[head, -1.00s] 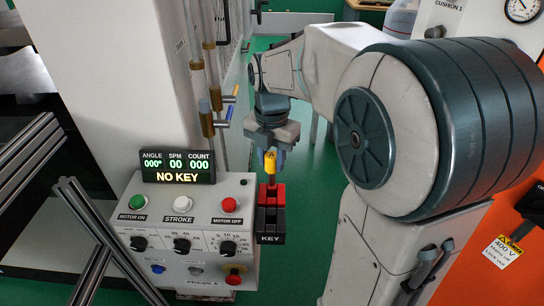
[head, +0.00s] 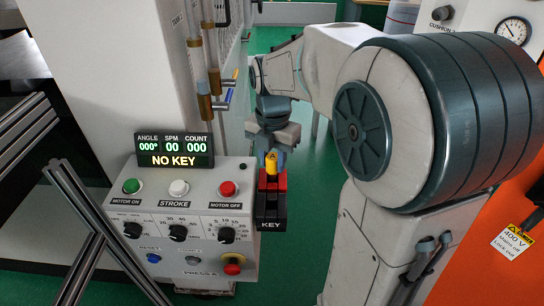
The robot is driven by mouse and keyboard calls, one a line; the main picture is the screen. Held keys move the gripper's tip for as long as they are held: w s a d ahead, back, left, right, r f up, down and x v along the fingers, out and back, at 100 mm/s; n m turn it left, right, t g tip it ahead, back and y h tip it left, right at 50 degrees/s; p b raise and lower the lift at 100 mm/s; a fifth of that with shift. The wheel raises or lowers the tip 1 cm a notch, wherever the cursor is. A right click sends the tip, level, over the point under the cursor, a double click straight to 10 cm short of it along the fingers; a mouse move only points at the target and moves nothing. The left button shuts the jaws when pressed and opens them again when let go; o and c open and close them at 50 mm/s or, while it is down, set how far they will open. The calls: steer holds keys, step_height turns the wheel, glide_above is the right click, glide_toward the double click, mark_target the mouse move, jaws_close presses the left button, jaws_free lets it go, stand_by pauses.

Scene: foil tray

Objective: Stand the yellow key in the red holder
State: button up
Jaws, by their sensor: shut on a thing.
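The yellow key (head: 271,164) is upright between the fingers of my gripper (head: 271,154), in the head view. My gripper points down and is shut on it. The red holder (head: 272,183) is directly below, on the right side of the control box, with a black part (head: 270,208) marked KEY in front of it. The key's lower end meets the holder in the picture; I cannot tell whether it is inside or just above. The fingers hide part of the key.
The control box (head: 180,215) with buttons and knobs stands left of the holder. Its display (head: 175,150) reads NO KEY. Metal profiles (head: 85,225) stand at the lower left. Vertical pipes (head: 204,85) rise behind the box. An orange panel (head: 490,235) is at the right.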

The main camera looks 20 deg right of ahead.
steer(key=shift+f, duration=0.35)
steer(key=o, duration=1.1)
steer(key=shift+c, duration=0.2)
steer(key=shift+r, duration=0.1)
step_height(320, 180, up, 14)
steer(key=shift+p, duration=0.3)
steer(key=s+f+m+t, duration=0.1)
steer(key=s+f+m, duration=0.6)
steer(key=m, duration=0.6)
steer(key=s+f+m+t, duration=0.1)
steer(key=s+f+m, duration=0.6)
steer(key=m, duration=0.7)
steer(key=shift+t, duration=0.4)
